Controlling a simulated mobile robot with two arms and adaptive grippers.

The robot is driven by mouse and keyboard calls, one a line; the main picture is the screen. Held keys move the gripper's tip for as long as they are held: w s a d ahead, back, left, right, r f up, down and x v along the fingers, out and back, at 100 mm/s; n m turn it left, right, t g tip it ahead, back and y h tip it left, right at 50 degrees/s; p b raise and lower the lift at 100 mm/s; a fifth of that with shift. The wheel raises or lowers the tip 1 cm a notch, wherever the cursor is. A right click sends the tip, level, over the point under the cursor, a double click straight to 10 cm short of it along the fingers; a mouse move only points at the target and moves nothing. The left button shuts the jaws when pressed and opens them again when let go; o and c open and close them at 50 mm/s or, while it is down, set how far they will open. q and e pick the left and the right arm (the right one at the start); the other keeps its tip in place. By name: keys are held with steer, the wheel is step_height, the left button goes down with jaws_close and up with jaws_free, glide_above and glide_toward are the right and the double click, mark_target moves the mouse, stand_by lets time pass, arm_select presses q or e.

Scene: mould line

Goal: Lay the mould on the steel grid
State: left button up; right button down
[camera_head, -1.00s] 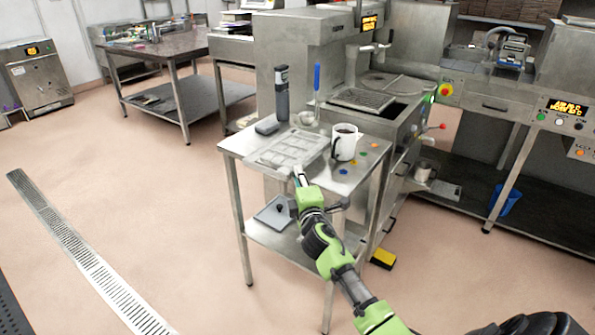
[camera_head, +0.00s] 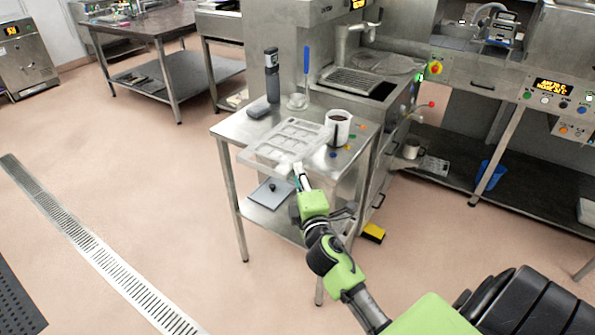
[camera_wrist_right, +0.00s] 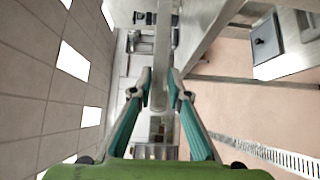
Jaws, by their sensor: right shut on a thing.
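The mould (camera_head: 284,141) is a pale, see-through tray with several cavities, at the front of a small steel table. My right gripper (camera_head: 300,174) is shut on its near edge. In the right wrist view the mould (camera_wrist_right: 160,60) shows nearly edge-on between the teal fingertips (camera_wrist_right: 160,84). It looks about level and reaches past the table's front edge; I cannot tell whether it touches the table. The steel grid (camera_head: 352,81) is a slotted plate on the machine behind the table, with nothing on it. My left gripper is not in view.

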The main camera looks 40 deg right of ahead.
steer(key=shift+r, duration=0.1)
step_height(320, 180, up, 5)
steer(key=p, duration=0.4)
steer(key=shift+p, duration=0.4)
steer(key=shift+a, duration=0.1)
